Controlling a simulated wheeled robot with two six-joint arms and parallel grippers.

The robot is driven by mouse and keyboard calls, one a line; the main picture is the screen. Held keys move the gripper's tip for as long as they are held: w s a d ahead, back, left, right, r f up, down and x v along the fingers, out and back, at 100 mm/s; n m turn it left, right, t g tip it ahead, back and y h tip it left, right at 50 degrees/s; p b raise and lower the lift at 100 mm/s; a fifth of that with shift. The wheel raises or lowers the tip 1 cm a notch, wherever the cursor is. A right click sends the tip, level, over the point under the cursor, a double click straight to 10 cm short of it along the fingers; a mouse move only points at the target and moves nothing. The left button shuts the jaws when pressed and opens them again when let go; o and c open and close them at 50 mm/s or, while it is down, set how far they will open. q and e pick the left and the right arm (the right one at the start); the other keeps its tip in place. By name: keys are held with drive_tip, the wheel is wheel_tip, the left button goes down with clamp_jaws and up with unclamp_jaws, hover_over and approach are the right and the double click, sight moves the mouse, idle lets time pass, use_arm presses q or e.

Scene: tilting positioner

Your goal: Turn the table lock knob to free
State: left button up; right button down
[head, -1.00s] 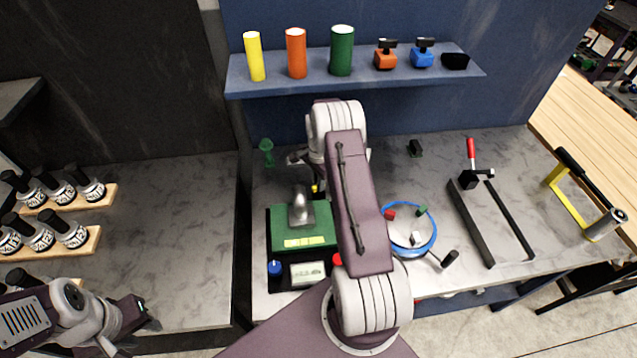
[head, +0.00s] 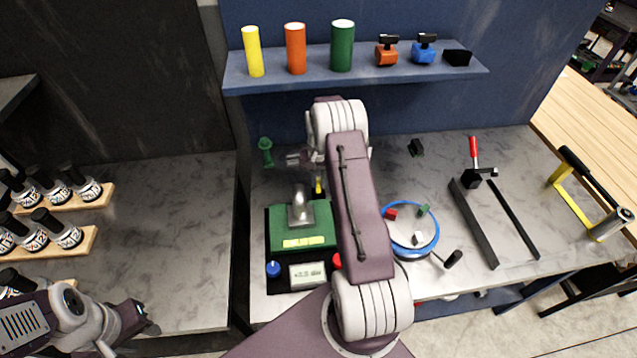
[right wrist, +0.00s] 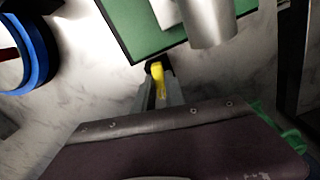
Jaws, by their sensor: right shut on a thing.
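In the head view a green unit (head: 290,236) with a silver cylindrical post (head: 301,208) stands on the grey bench. A small yellow lever-like knob (head: 318,186) sits just behind it, beside my right arm. In the right wrist view the yellow knob (right wrist: 157,76) is between the fingertips of my right gripper (right wrist: 160,92), which is shut on it, close to the green unit's dark edge. In the head view my right arm hides most of that gripper. My left gripper (head: 143,322) is at the lower left, away from the unit; its jaws are unclear.
A blue-rimmed round plate (head: 436,240) with small coloured blocks is right of my right arm. A blue knob (head: 273,269) and a small display (head: 307,275) are at the unit's front. A green object (head: 265,150) stands behind left. A clamp frame (head: 476,225) lies further right.

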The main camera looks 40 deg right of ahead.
drive_tip(key=shift+w+d+r+n, duration=0.1)
drive_tip(key=shift+r+n, duration=0.05)
drive_tip(key=shift+n, duration=0.35)
drive_tip(key=shift+w+d+r+n, duration=0.1)
drive_tip(key=shift+n, duration=0.4)
drive_tip(key=c, duration=1.4)
unclamp_jaws()
drive_tip(key=shift+s+a+f, duration=0.1)
